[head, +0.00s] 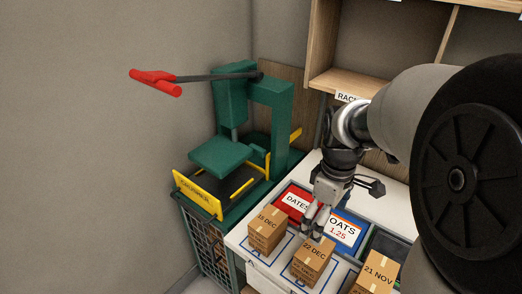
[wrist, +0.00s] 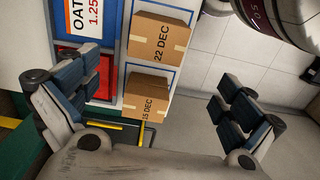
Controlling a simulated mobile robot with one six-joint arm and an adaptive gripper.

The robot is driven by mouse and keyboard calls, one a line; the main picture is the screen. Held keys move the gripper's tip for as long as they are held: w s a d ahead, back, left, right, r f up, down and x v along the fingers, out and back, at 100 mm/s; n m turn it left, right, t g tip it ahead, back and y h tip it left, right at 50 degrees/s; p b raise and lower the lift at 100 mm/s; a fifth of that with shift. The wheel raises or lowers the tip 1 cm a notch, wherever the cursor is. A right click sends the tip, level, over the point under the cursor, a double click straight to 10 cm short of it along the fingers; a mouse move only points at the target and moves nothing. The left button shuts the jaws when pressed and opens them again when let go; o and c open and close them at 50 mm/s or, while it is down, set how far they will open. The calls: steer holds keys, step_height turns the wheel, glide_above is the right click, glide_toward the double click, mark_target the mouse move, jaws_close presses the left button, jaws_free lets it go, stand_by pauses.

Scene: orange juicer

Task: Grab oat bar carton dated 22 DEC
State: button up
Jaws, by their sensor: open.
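The oat bar carton dated 22 DEC (head: 313,262) is a brown cardboard box with pale tape, standing upright on the white counter in the middle of a row. In the wrist view the 22 DEC carton (wrist: 158,40) is at the top centre, its label facing the camera. My gripper (head: 314,226) is just above and behind this carton in the head view, apparently not touching it. In the wrist view my gripper (wrist: 150,82) has its fingers wide apart with nothing held. The carton dated 15 DEC (wrist: 147,97) appears between the fingers in that picture.
The 15 DEC carton (head: 267,231) stands left of it and a 21 NOV carton (head: 377,272) right. Behind are a red DATES bin (head: 295,191) and a blue OATS bin (head: 345,217). A green press (head: 230,150) with a red-handled lever stands left.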

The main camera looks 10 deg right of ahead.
mark_target(315, 249)
steer(key=f+b, duration=0.1)
steer(key=f, duration=0.4)
steer(key=f+b, duration=0.2)
steer(key=f, duration=0.3)
steer(key=shift+s+f+b, duration=0.2)
steer(key=shift+f+b, duration=0.05)
steer(key=shift+b, duration=0.05)
steer(key=shift+w+f+b, duration=0.2)
steer(key=shift+f+b, duration=0.5)
steer(key=shift+f, duration=0.9)
steer(key=shift+w+f+b, duration=0.2)
steer(key=shift+f+b, duration=0.5)
steer(key=shift+f, duration=0.85)
steer(key=shift+r, duration=0.1)
steer(key=shift+c, duration=0.4)
steer(key=c, duration=0.9)
